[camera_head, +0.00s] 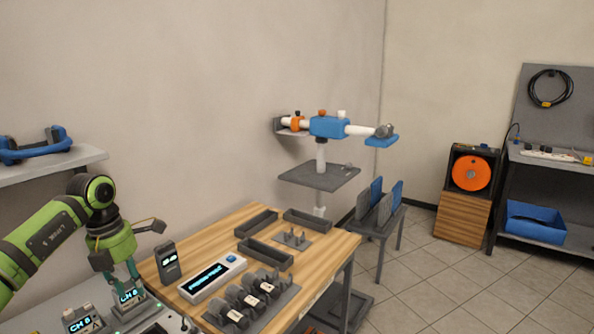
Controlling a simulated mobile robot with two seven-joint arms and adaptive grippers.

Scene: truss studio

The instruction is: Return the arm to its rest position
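My green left arm comes in from the left edge, and its gripper (123,279) points down at the lower left. Its teal fingers stand apart, close above a small grey module with a lit "CH 8" screen (130,296). The module stands on the grey surface; whether a finger touches it is hard to tell. A second similar module (82,319) stands to its left, cut near the bottom edge. My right gripper is not in view.
A wooden table (336,245) right of the gripper holds a handheld device (168,262), a white display box (212,278), dark trays (265,254) and a rack of dark packs (250,300). A wall shelf (50,171) is at left. Open floor lies at right.

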